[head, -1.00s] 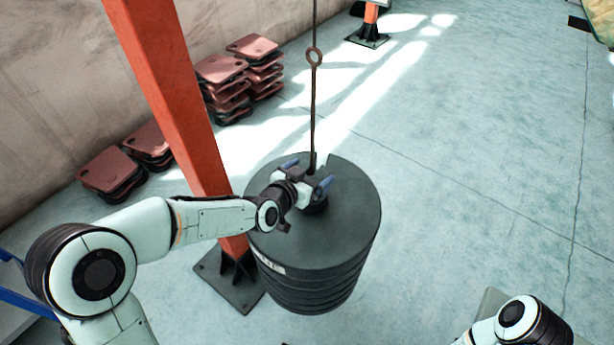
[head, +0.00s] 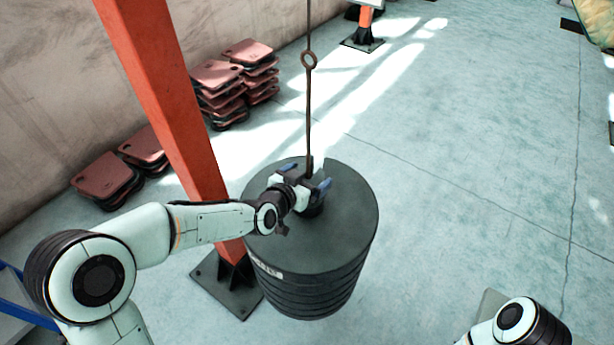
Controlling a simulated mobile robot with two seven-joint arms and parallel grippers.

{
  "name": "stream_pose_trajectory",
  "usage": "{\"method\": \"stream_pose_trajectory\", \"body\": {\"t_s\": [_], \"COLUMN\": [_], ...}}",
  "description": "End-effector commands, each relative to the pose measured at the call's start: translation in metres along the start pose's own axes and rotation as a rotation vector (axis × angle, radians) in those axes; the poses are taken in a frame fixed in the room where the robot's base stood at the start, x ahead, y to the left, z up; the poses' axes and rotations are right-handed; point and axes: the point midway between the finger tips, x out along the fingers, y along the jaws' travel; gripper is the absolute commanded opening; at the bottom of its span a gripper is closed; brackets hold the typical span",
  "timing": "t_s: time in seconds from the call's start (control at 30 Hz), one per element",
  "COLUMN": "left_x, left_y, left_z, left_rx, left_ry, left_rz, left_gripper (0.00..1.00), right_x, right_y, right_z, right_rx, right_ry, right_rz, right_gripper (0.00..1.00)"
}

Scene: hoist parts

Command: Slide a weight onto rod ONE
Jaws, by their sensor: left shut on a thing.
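The weights are stacked flush, and a pale label (head: 266,270) shows on the side, too small to read. My left gripper (head: 312,187) is over the top weight, at the foot of the rod, with its blue-tipped fingers at the rod. It is shut on the rod there; the exact contact is partly hidden by the gripper itself. My right gripper is out of the picture.
An orange post (head: 165,100) with a dark foot plate stands close behind my left arm. Stacks of reddish slotted plates (head: 218,75) lie along the wall, with lower piles (head: 105,178) further left. The floor to the right (head: 480,170) is clear.

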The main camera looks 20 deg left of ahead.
Motion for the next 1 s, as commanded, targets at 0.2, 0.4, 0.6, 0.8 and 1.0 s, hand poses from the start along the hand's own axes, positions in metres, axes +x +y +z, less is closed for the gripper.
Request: {"method": "stream_pose_trajectory", "body": {"t_s": [0.2, 0.4, 0.6, 0.8, 1.0], "left_x": [0.002, 0.004, 0.007, 0.009, 0.009], "left_y": [0.000, 0.000, 0.000, 0.000, 0.000], "left_z": [-0.001, 0.004, 0.010, 0.014, 0.014], "left_rx": [0.004, 0.004, 0.004, 0.004, 0.004], "left_ry": [0.020, 0.020, 0.020, 0.020, 0.021], "left_rz": [-0.003, -0.003, -0.003, -0.003, -0.003], "left_gripper": [0.11, 0.11, 0.11, 0.11, 0.11], "right_x": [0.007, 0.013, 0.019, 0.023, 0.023], "right_y": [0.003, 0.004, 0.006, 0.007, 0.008], "right_z": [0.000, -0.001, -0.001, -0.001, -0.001], "right_rx": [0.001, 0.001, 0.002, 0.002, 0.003], "right_ry": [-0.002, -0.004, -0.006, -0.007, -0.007], "right_rz": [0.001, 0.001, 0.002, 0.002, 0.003], "right_gripper": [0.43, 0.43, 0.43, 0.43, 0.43]}}
